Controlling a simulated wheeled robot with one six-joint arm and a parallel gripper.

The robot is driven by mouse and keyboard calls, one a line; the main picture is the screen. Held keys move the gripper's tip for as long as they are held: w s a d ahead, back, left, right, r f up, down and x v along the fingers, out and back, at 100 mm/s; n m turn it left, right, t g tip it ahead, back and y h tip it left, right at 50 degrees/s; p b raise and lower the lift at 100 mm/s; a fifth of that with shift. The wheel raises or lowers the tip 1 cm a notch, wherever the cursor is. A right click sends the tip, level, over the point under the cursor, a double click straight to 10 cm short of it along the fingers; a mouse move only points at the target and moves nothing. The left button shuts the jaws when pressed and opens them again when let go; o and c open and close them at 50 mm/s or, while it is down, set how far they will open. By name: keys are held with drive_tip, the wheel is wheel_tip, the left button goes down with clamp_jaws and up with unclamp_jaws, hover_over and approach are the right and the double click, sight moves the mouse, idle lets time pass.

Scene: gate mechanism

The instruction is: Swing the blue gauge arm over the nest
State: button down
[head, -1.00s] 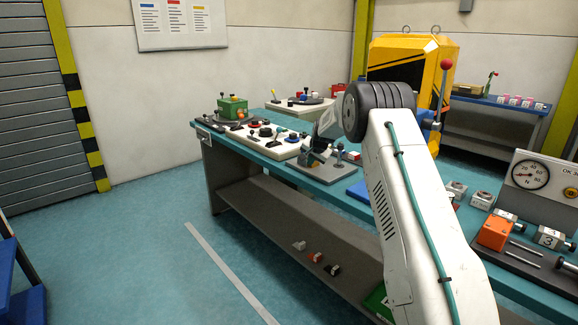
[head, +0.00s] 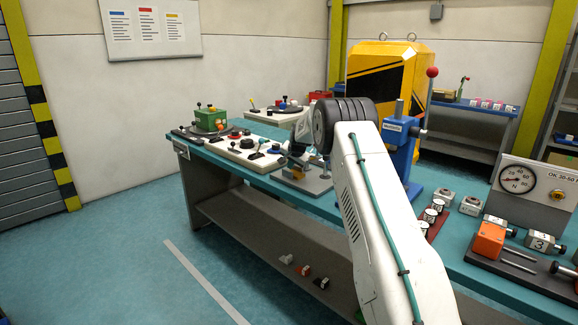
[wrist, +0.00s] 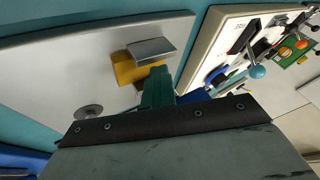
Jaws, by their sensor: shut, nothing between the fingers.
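My gripper (wrist: 158,78) shows in the wrist view as a narrow dark green tip beyond a dark bar, shut and empty. It is over a grey plate (wrist: 60,65), close to a yellow block with a grey top (wrist: 135,70), perhaps the nest. A blue piece (wrist: 194,96), perhaps the gauge arm, shows just right of the tip and is mostly hidden by my gripper; I cannot tell whether they touch. In the head view the fixture's grey plate (head: 302,182) is on the bench, partly covered by my arm.
A tall blue press (head: 398,145) stands right of my arm. A gauge box (head: 525,190) and blocks are further right.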

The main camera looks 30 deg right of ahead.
drive_tip(key=shift+w+a, duration=0.2)
drive_tip(key=shift+w, duration=0.1)
drive_tip(key=shift+s, duration=0.35)
drive_tip(key=s, duration=0.1)
drive_tip(key=s+a, duration=0.1)
drive_tip(key=shift+s, duration=0.35)
drive_tip(key=s+a+r, duration=0.3)
drive_tip(key=a+r, duration=0.2)
drive_tip(key=r, duration=0.3)
drive_tip(key=shift+a, duration=0.4)
drive_tip(key=shift+s, duration=0.1)
